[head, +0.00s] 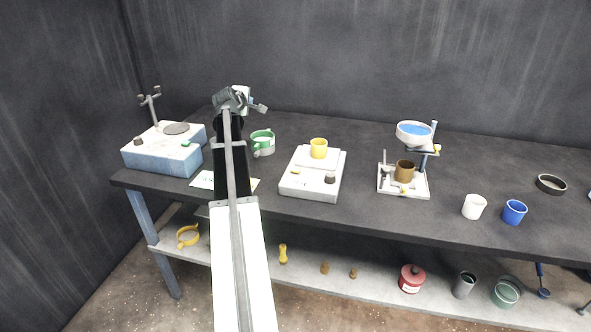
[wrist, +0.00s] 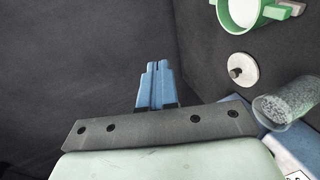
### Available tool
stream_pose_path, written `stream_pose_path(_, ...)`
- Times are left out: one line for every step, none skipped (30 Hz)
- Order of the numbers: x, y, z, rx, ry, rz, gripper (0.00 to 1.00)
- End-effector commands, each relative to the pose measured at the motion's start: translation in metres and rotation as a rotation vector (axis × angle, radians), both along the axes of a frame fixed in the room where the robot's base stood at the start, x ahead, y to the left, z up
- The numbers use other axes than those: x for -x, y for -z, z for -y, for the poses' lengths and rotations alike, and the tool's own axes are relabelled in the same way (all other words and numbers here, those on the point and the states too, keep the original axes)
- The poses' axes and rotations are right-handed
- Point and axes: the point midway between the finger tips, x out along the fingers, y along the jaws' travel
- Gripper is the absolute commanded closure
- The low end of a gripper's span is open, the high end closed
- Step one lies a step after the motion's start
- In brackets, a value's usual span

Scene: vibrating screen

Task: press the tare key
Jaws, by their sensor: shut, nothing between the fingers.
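A white balance (head: 312,188) stands on the dark bench right of my arm in the head view. Its sloped front has a small yellow key (head: 295,172) at left and a dark knob (head: 330,178) at right. Any lettering is too small to read, so I cannot tell for sure which is the tare key. A yellow cup (head: 319,148) sits on its pan. My gripper's blue fingers (wrist: 156,70) are together and empty in the wrist view. In the head view the wrist end is above the bench, left of and beyond the balance; the fingertips are unclear there. The balance is not recognisable in the wrist view.
A blue-and-white shaker box (head: 160,158) stands at left. A green-and-white ring-shaped vessel (head: 262,143) is between my arm and the balance. A stand with a funnel (head: 414,132) is to the right, then a white cup (head: 474,206) and blue cup (head: 514,211).

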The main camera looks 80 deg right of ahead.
Motion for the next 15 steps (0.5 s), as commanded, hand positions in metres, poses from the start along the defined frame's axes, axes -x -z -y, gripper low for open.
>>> stream_pose_path(0.022,0.006,0.003,-0.05,0.039,0.065,1.0)
stream_pose_path(0.033,0.01,0.004,-0.083,0.062,0.105,1.0)
stream_pose_path(0.046,0.016,0.005,-0.127,0.091,0.163,1.0)
stream_pose_path(0.056,0.02,0.005,-0.16,0.113,0.206,1.0)
stream_pose_path(0.065,0.025,0.004,-0.195,0.133,0.25,1.0)
stream_pose_path(0.077,0.031,0.003,-0.243,0.163,0.31,1.0)
stream_pose_path(0.085,0.036,0.002,-0.279,0.184,0.354,1.0)
stream_pose_path(0.093,0.041,0.0,-0.314,0.205,0.398,1.0)
stream_pose_path(0.103,0.047,-0.002,-0.364,0.231,0.459,1.0)
stream_pose_path(0.11,0.052,-0.004,-0.4,0.252,0.505,1.0)
stream_pose_path(0.117,0.056,-0.007,-0.437,0.271,0.549,1.0)
stream_pose_path(0.126,0.061,-0.011,-0.487,0.296,0.608,1.0)
stream_pose_path(0.132,0.065,-0.014,-0.523,0.315,0.651,1.0)
stream_pose_path(0.138,0.068,-0.017,-0.56,0.333,0.695,1.0)
stream_pose_path(0.145,0.072,-0.021,-0.61,0.355,0.752,1.0)
